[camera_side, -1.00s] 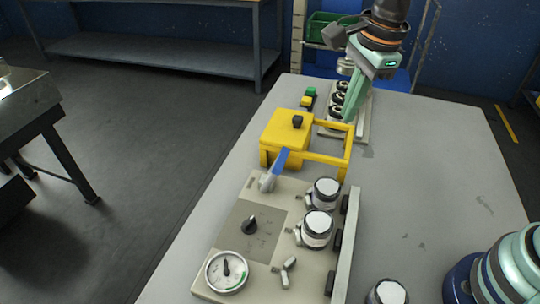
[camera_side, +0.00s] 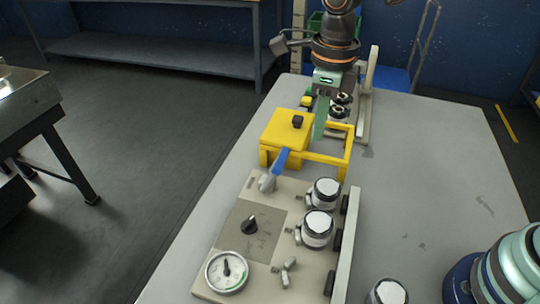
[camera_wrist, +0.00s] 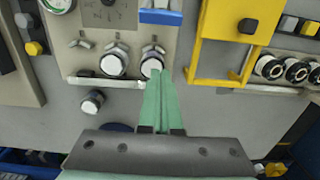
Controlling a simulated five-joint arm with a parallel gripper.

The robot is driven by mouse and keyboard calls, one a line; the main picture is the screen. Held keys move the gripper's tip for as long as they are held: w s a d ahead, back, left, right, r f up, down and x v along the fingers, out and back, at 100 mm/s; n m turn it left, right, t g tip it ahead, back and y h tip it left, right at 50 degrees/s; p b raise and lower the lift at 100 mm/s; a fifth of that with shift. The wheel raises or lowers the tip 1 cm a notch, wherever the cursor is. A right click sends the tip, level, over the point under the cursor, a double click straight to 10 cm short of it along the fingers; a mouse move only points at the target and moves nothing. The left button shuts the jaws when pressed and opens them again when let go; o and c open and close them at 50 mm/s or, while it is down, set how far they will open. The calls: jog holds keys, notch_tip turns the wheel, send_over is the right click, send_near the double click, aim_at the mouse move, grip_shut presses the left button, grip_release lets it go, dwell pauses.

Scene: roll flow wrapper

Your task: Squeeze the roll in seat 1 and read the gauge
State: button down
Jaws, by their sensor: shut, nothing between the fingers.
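My gripper (camera_side: 319,134) is shut and empty, its green fingers pointing down beside the yellow guard box at the far half of the table. It also shows in the wrist view (camera_wrist: 163,76). Two white-topped rolls sit in seats on the beige panel (camera_side: 225,214): a far roll (camera_side: 325,191) and a nearer roll (camera_side: 317,229). In the wrist view the far roll (camera_wrist: 152,66) appears just above the fingertips, the other roll (camera_wrist: 113,62) to its left. I cannot tell which seat is numbered 1. The round gauge (camera_side: 226,272) is at the panel's near left corner; its reading is too small to tell.
The yellow guard (camera_side: 285,129) with its open frame stands behind the panel. A blue-handled lever (camera_side: 281,160) and a black knob (camera_side: 250,224) rise from the panel. A loose roll (camera_side: 387,292) stands on the table. Black rollers (camera_side: 337,112) sit at the back.

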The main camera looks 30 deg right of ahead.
aim_at(274, 171)
notch_tip(274, 171, down, 10)
jog(key=shift+w+a+r, duration=0.1)
jog(key=shift+r, duration=0.15)
jog(key=shift+w+a+r, duration=0.25)
jog(key=shift+w+a, duration=0.45)
jog(key=shift+w+a+r, duration=0.25)
jog(key=shift+w+a, duration=0.4)
